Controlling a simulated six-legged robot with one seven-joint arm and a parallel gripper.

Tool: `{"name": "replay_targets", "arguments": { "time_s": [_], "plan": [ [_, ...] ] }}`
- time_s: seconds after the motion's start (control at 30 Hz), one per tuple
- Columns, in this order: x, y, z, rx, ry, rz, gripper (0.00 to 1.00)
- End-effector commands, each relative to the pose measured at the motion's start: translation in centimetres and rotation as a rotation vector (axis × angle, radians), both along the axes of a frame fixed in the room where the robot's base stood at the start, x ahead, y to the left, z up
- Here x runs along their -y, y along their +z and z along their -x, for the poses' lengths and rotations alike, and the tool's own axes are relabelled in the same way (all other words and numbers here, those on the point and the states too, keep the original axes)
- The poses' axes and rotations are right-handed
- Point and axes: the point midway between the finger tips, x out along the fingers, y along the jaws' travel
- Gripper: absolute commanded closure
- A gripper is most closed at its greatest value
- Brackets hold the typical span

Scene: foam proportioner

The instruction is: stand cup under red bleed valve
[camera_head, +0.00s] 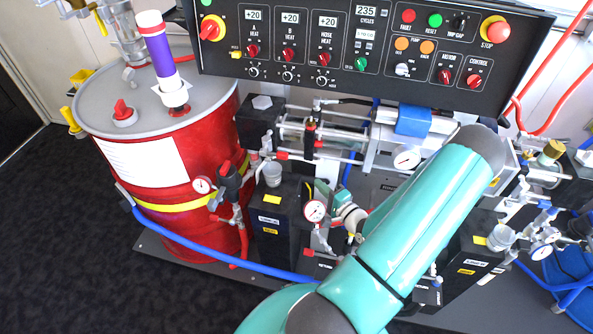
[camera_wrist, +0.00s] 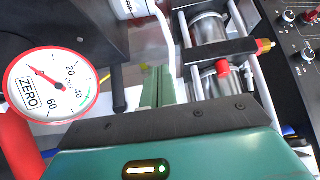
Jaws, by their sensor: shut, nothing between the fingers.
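Small red valve handles show near the left cup (camera_head: 283,155) and low in front of the left block (camera_head: 308,252); I cannot tell which one is the bleed valve. My gripper (camera_wrist: 158,88) is shut and empty in the wrist view, near a red-rimmed gauge (camera_wrist: 52,85). In the head view my arm hides most of the gripper. No cup is clearly recognisable in the wrist view.
A red drum (camera_head: 205,215) stands at left with a blue hose (camera_head: 215,252) crossing low in front. A control panel (camera_head: 370,45) overhangs the pumps. Gauges (camera_head: 315,211) and pipes crowd the left block. Dark carpet (camera_head: 80,240) is clear at lower left.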

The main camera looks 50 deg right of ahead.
Motion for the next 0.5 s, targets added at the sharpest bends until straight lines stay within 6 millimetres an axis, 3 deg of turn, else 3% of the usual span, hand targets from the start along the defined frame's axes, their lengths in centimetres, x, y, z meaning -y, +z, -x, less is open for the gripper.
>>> {"name": "replay_targets", "arguments": {
  "time_s": [0.17,0.5],
  "plan": [
    [-0.1,0.0,-1.7,0.003,0.001,0.002,1.00],
    [0.9,0.1,-8.2,0.003,0.002,0.001,1.00]
  ]
}}
